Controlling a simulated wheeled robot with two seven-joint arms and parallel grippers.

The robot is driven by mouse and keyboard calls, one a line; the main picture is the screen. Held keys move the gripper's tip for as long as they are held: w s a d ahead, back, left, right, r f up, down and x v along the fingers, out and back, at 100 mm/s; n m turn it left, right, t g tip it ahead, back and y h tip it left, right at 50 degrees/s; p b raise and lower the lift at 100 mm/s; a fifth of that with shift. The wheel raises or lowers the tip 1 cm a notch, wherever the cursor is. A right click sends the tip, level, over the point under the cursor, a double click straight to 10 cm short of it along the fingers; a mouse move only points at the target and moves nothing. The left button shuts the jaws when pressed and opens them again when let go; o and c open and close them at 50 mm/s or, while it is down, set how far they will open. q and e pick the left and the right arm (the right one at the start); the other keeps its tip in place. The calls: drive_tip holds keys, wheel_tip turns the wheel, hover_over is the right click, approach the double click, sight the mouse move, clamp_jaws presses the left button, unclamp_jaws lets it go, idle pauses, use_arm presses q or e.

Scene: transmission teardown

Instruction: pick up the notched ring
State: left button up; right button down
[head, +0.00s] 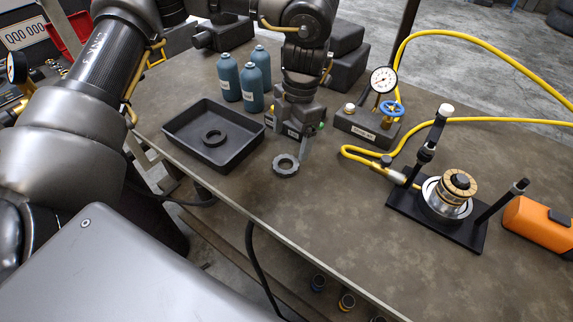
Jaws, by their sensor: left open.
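The notched ring (276,169) is a grey ring with cut-outs around its outer edge. It lies flat on the brown table near the front edge, just right of the black tray. My left gripper (289,147) points down behind and above the ring, with its fingers apart and nothing between them. The ring looks free of the fingers, though the exact gap is hard to tell. My right gripper is not in view.
A gauge block (366,129) with a yellow hose is to the right, then a black fixture (407,206) with a round assembly and an orange case (537,222). The front centre table is clear.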

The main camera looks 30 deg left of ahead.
sight(285, 168)
use_arm(q)
wheel_tip(285, 168, down, 2)
drive_tip(key=shift+a+f, duration=0.1)
drive_tip(key=shift+a, duration=0.05)
drive_tip(key=shift+f, duration=0.15)
drive_tip(key=shift+s+f, duration=0.1)
drive_tip(key=shift+f, duration=0.05)
drive_tip(key=f, duration=0.1)
drive_tip(key=f+p, duration=0.1)
drive_tip(key=f, duration=0.1)
drive_tip(key=f+p, duration=0.1)
drive_tip(key=shift+s+a+f, duration=0.1)
drive_tip(key=shift+a+f, duration=0.1)
drive_tip(key=shift+a, duration=0.1)
drive_tip(key=shift+f, duration=0.25)
drive_tip(key=c, duration=1.2)
drive_tip(key=shift+c, duration=0.2)
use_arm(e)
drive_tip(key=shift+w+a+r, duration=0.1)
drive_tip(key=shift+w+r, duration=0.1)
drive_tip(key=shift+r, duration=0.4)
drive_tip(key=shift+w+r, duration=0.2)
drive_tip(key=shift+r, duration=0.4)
use_arm(q)
drive_tip(key=shift+r, duration=0.15)
